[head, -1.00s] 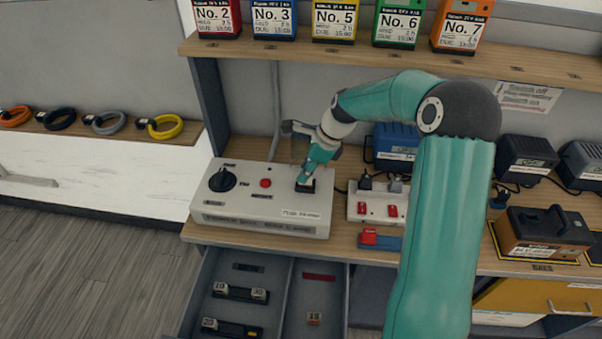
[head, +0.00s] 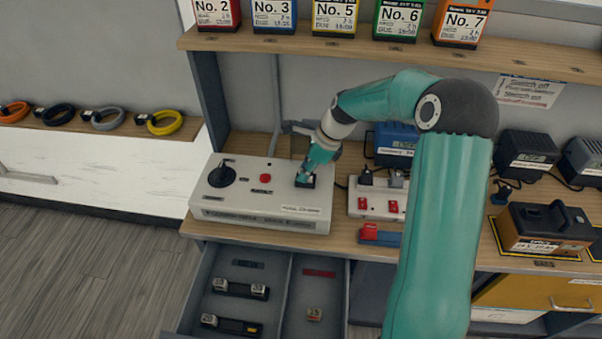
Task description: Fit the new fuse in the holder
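My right gripper (head: 306,178) points down at the dark fuse holder (head: 303,183) on the right part of the white box's top. Its fingertips are at the holder. Whether they are shut, and whether a fuse is between them, is too small to see. The white box (head: 262,212) also has a black knob (head: 221,175) and a red button (head: 265,178). My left gripper is not in view.
A power strip (head: 377,205) with red switches and a red-blue block (head: 380,236) lie right of the box. Chargers (head: 526,155) and a black-orange battery (head: 545,230) stand further right. Numbered batteries (head: 334,17) line the shelf above. The open drawer (head: 286,285) juts out in front.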

